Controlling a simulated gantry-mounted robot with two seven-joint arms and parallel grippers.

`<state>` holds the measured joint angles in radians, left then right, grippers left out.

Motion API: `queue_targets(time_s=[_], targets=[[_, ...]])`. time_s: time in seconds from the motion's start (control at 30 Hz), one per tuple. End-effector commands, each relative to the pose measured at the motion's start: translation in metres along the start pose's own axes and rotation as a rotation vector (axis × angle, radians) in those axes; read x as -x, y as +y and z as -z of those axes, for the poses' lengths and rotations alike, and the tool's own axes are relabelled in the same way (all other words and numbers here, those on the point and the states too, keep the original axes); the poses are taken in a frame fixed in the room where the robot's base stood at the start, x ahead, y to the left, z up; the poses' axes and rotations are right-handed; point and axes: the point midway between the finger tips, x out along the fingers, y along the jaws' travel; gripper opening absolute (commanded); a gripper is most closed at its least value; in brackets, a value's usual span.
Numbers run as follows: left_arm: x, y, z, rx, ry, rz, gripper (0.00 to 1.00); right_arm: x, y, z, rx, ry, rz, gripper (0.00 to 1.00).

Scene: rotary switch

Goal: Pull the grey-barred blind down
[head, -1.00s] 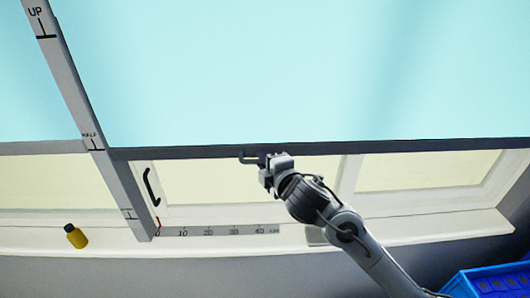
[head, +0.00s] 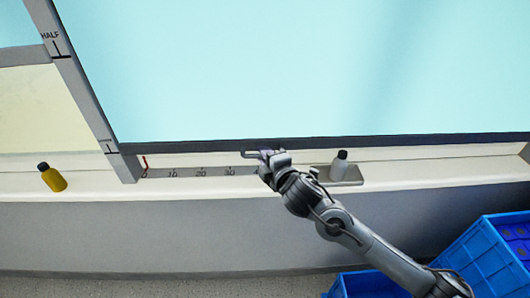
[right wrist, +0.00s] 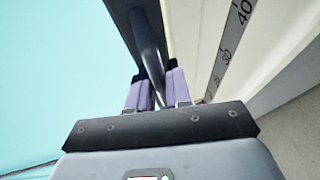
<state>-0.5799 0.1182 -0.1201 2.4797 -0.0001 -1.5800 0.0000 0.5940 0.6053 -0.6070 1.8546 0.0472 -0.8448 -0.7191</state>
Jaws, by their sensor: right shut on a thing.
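The blind (head: 300,70) is a broad pale blue sheet with a dark grey bar (head: 400,142) along its bottom edge. In the head view the bar hangs a little above the window sill, near the lowest tick on the marked post (head: 85,90), well below the HALF mark. A handle (head: 247,154) sticks out from the bar's middle. My right gripper (head: 268,158) is shut on this handle. In the right wrist view its purple-padded fingers (right wrist: 156,92) close around the rod-like handle (right wrist: 148,45). My left gripper is not in view.
A ruler strip (head: 190,173) lies along the sill (head: 230,196). A yellow bottle (head: 52,177) is on the sill at left, and a grey bottle (head: 340,164) stands on a small tray (head: 352,178). Blue crates (head: 480,255) are at lower right. Another blind (head: 20,22) shows at upper left.

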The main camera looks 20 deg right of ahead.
Motion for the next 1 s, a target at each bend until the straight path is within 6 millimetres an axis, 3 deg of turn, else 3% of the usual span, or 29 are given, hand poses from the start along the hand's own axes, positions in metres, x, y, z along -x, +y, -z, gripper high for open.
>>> queue_targets(time_s=[0.4,0.43,0.57,0.87,1.0], targets=[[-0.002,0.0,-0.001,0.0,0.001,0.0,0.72,-0.002,-0.009,-0.001,0.004,-0.002,0.01,0.0],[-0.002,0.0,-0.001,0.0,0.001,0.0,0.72,-0.002,-0.009,-0.001,0.004,-0.002,0.011,0.2],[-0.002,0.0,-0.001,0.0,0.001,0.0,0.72,-0.002,-0.009,-0.001,0.004,-0.002,0.011,0.4],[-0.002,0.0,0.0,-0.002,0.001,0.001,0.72,0.001,-0.006,-0.001,0.002,-0.001,0.004,0.4],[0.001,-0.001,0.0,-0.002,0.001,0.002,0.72,0.011,-0.005,-0.001,0.003,-0.001,0.004,0.4]])
